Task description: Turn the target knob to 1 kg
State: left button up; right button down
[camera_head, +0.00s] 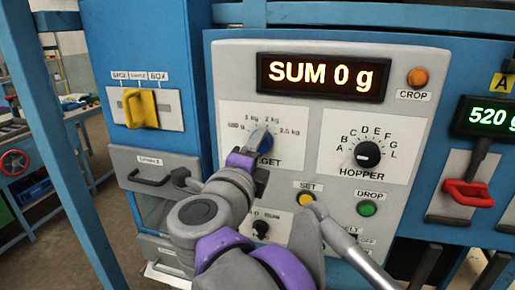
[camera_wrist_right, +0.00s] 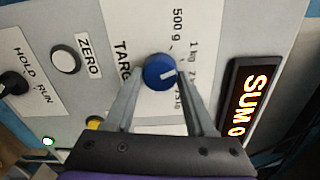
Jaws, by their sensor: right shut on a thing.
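The target knob is blue (camera_head: 262,140) and sits on a white plate of the grey panel, partly hidden by my right gripper. Marks from 500 g through 1 kg and 2 kg to 2.5 kg run around its upper side. In the right wrist view the knob's round blue face (camera_wrist_right: 159,71) is between the two fingers. My right gripper (camera_head: 259,150) is shut on it; its fingers also show in the wrist view (camera_wrist_right: 160,80). I cannot tell which mark the knob points to. My left gripper is not in view.
A display (camera_head: 322,77) above reads SUM 0 g. The black HOPPER knob (camera_head: 367,154) is to the right. The yellow SET button (camera_head: 306,200), green DROP button (camera_head: 366,208) and orange CROP button (camera_head: 418,77) are nearby. A yellow handle (camera_head: 141,108) is left, a red one (camera_head: 467,193) right.

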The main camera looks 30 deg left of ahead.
jog(key=shift+c, duration=1.2)
grip_release()
jog(key=b+v, duration=0.1)
jog(key=v, duration=1)
jog(key=shift+w+f, duration=0.1)
